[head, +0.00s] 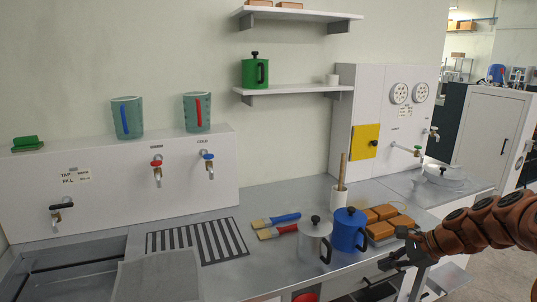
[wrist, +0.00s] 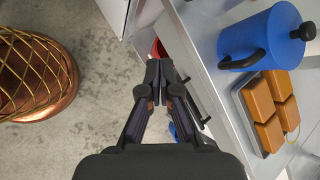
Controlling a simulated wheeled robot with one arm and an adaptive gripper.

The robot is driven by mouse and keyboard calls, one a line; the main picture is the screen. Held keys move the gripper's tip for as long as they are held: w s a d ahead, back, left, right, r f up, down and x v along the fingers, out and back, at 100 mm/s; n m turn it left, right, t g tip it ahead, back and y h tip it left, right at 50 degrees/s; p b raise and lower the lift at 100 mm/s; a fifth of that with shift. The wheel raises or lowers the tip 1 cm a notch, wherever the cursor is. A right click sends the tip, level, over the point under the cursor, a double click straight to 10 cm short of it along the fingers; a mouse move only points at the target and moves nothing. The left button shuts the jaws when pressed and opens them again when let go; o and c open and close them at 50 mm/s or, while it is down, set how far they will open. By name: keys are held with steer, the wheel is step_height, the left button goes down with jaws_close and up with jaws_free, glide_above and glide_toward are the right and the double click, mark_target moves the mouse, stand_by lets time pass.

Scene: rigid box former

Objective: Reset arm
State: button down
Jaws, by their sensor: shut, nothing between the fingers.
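My gripper (head: 398,254) is at the lower right of the head view, at the front edge of the counter, with my brown arm reaching in from the right. In the wrist view my gripper (wrist: 160,75) is shut and empty, its fingertips together. Below it are the floor and the counter's front side. A blue lidded pot (head: 350,230) stands on the counter to the left of the gripper; it also shows at the upper right of the wrist view (wrist: 255,42). No contact with it shows.
A metal pot (head: 314,241), brown blocks on a tray (head: 384,220) and two brushes (head: 277,220) stand on the counter. Taps (head: 157,172) project from the back panel. Open floor (wrist: 100,60) lies beside the counter.

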steer(key=s+a+r+n+g+h, duration=0.25)
steer(key=s+a+n+g, duration=0.25)
steer(key=s+a+n, duration=0.9)
steer(key=s+a+n+g+h, duration=0.1)
steer(key=s+n+h, duration=0.1)
steer(key=s, duration=0.8)
steer(key=s+a+f+n+h, duration=0.1)
steer(key=s+a+n+h, duration=0.1)
steer(key=s, duration=0.9)
steer(key=shift+f+n+g, duration=0.3)
steer(key=shift+n+g, duration=0.1)
steer(key=shift+n, duration=0.2)
